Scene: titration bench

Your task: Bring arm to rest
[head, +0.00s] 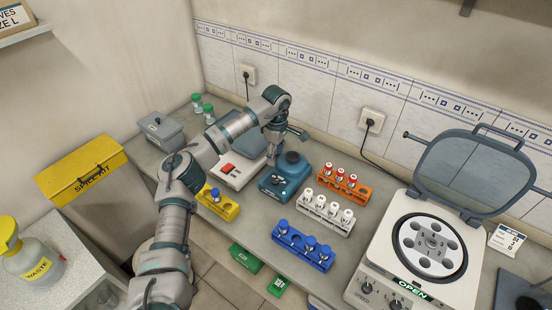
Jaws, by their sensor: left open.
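My left arm comes in from the lower left and bends over the bench. Its gripper (273,160) points down, at the back left side of the blue mixer (283,182) with a dark round top. The gripper is open, and I see nothing between its fingers. The fingertips are small and partly hidden, so I cannot tell whether they touch the mixer. My right gripper is not in view.
A white device with a red part (227,168) stands left of the mixer. Orange (361,194), white (324,220), blue (289,249) and yellow (231,213) vial racks stand nearby. An open centrifuge (375,268) is at right, a yellow spill kit (80,170) at left.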

